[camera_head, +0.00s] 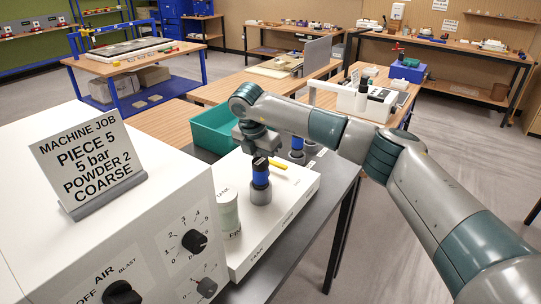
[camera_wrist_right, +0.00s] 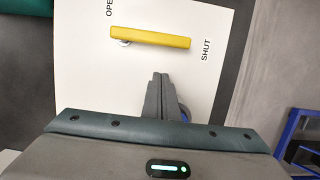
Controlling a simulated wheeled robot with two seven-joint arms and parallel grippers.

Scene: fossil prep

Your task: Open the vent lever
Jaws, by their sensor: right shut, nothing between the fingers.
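The yellow vent lever (camera_wrist_right: 150,37) lies across a white panel in the right wrist view. Its pivot is near its left end and its free end points right, close to the word SHUT. The letters OPE show above its left end. In the head view the lever (camera_head: 278,164) is on top of the white unit, just beyond a blue and black fitting. My right gripper (camera_wrist_right: 161,78) is shut and empty, a little below the lever in the wrist view, with a gap between them. In the head view the wrist is above the unit and the fingertips are hard to make out.
The blue and black fitting (camera_head: 260,180) stands close to my right gripper, with a pale jar (camera_head: 228,214) nearer. A teal bin (camera_head: 212,128) is behind the unit. A white machine with dials and a job sign (camera_head: 88,160) fills the left front.

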